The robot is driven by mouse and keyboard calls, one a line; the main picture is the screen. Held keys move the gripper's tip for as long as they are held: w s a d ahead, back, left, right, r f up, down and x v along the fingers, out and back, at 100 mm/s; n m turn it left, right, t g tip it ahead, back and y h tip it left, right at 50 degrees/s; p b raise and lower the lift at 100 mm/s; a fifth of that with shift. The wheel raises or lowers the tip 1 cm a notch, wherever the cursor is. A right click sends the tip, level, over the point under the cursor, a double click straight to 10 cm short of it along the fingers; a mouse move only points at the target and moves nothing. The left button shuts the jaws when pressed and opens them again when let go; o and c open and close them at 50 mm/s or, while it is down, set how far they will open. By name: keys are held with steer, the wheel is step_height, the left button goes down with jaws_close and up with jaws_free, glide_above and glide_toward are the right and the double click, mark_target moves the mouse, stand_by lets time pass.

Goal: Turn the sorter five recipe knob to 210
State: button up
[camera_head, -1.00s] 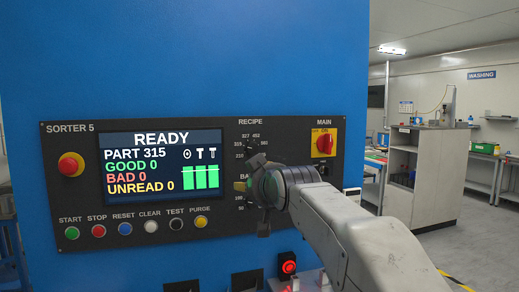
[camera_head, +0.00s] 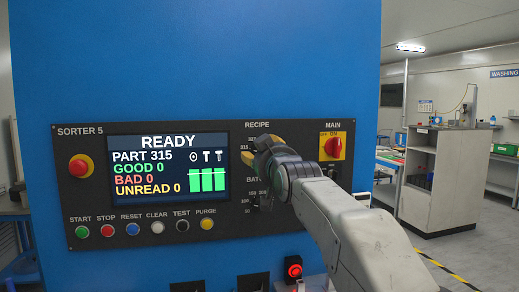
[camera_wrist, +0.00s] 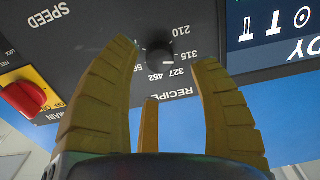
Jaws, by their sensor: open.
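The sorter five panel (camera_head: 240,218) shows READY and PART 315 on its screen (camera_head: 167,168). The black round recipe knob (camera_wrist: 160,57) shows in the wrist view, which is upside down. Its small white mark appears to point near 315; the 210 label (camera_wrist: 181,31) lies to one side of it. My gripper (camera_wrist: 165,58) is open, with its yellow fingers on either side of the knob in the picture. I cannot tell whether they touch it. In the head view my gripper (camera_head: 262,148) is at the recipe dial and hides the knob.
The red main switch (camera_head: 333,147) on its yellow plate is close to the right of my gripper. The batch scale (camera_head: 249,198) is just below. A red emergency button (camera_head: 80,167) and several push buttons are at the left. A lit red button (camera_head: 293,268) is low down.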

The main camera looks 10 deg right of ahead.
steer(key=shift+w+p, duration=0.7)
steer(key=shift+w, duration=1.25)
steer(key=shift+s, duration=0.1)
jaws_close()
steer(key=shift+n, duration=0.4)
steer(key=n+b, duration=0.1)
steer(key=n, duration=0.7)
steer(key=shift+r+n, duration=0.1)
steer(key=shift+n, duration=0.6)
